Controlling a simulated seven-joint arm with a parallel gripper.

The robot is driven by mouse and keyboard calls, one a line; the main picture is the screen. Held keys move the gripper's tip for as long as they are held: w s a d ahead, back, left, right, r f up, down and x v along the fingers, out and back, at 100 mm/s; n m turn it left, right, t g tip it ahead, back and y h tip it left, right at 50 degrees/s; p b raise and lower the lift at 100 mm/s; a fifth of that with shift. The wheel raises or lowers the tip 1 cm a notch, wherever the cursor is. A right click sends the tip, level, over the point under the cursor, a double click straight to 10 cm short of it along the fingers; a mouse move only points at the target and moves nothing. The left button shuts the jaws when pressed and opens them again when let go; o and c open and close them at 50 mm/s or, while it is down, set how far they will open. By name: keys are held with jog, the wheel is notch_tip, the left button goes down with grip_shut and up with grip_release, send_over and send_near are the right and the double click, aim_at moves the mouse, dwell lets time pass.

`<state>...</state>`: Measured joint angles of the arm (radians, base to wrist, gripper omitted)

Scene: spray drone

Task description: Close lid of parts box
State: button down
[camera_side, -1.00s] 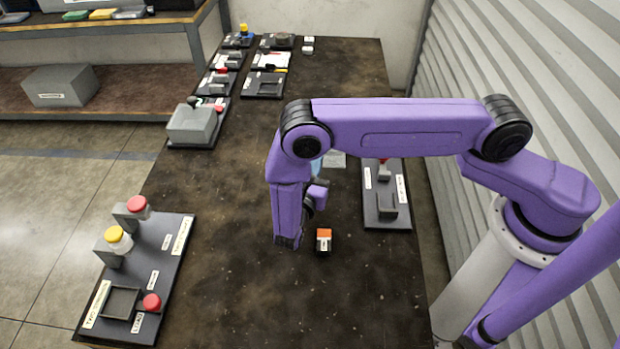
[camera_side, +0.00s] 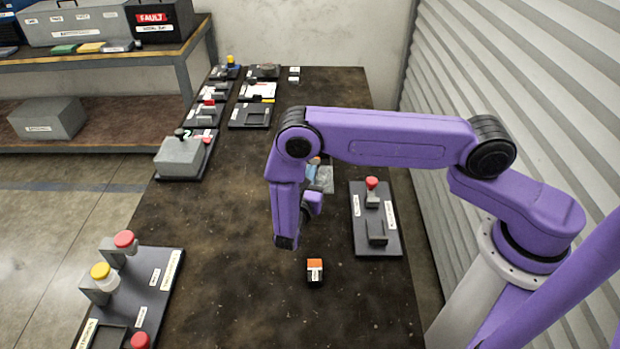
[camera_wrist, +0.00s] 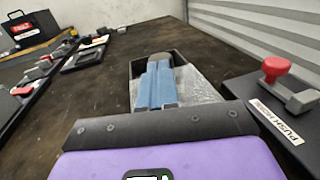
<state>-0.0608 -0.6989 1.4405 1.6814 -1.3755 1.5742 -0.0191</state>
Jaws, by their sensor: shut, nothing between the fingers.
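A dark-walled parts box (camera_wrist: 136,69) stands ahead of me in the wrist view. A translucent grey panel, seemingly its lid (camera_wrist: 196,87), slopes toward me; its exact angle is unclear. It also shows partly in the side view (camera_side: 325,180), mostly behind my arm. My gripper's blue fingers (camera_wrist: 158,72) are shut together and empty, and overlap the box and panel in the wrist view. Whether they touch the panel I cannot tell. In the side view my arm hides most of the gripper.
A black plate with a red knob (camera_side: 372,183) stands right of the box. A small orange-topped block (camera_side: 314,265) lies in front. A board with red and yellow caps (camera_side: 102,271) is at left. Several dark stations line the far table. The middle table surface (camera_side: 220,225) is clear.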

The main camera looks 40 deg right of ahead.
jog(key=x, duration=0.3)
jog(key=w+x, duration=0.1)
jog(key=x, duration=0.2)
jog(key=a+x, duration=0.1)
jog(key=x, duration=0.2)
jog(key=shift+w, duration=0.25)
